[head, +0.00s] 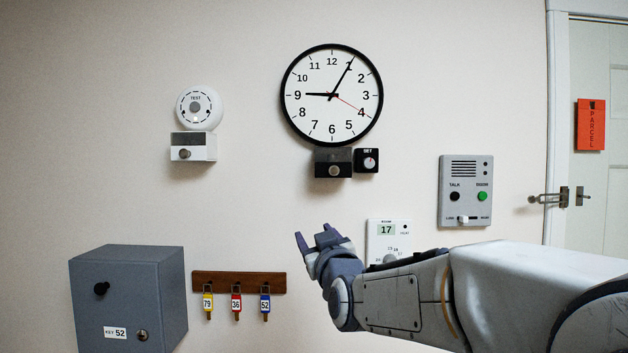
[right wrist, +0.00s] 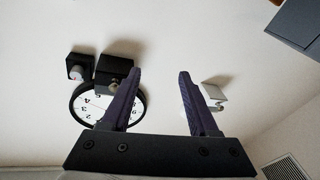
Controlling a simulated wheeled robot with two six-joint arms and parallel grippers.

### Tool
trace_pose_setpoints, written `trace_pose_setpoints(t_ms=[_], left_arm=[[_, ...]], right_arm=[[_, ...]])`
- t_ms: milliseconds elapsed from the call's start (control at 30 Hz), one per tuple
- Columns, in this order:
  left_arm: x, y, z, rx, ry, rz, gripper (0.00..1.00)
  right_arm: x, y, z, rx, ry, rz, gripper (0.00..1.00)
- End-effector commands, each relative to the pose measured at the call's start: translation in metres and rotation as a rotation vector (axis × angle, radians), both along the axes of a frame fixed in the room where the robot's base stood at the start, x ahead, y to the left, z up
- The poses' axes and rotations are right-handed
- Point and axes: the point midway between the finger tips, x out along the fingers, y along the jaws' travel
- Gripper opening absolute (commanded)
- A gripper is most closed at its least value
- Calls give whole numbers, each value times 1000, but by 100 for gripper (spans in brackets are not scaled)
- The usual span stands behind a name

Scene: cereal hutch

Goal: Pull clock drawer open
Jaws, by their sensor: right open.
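The wall clock (head: 310,115) is round and white with a black rim. The clock drawer (head: 320,164) is a small black box right under it, with a grey knob (head: 333,171) on its front. My right gripper (head: 314,237) is open and empty, below and slightly left of the drawer, apart from it. In the right wrist view, which is turned over, the drawer (right wrist: 107,70) lies just left of my open fingers (right wrist: 159,72), and one finger partly overlaps it and the clock (right wrist: 88,108). My left gripper is not in view.
A black SET box (head: 367,160) adjoins the drawer's right side. A white drawer (head: 200,147) hangs under a round alarm (head: 199,107) at left. A thermostat (head: 388,235) is partly behind my right arm. A grey key box (head: 130,290) and key rack (head: 238,281) are lower left.

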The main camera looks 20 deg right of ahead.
Motion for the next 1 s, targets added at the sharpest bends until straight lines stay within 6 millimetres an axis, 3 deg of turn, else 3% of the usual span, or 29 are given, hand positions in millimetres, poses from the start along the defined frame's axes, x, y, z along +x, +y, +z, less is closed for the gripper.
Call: trace_pose_setpoints(t_ms=[33,100,200,367,800,1000], left_arm=[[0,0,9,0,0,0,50],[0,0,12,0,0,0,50],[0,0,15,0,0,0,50],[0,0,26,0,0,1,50],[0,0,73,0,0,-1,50],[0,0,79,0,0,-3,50]], right_arm=[[2,-21,29,-17,-77,-51,61],[0,-40,55,-40,-163,-101,61],[-2,-55,75,-58,-232,-142,61],[10,-62,88,-65,-253,-154,61],[79,-73,116,-63,-251,-151,61],[91,-75,118,-63,-251,-150,61]])
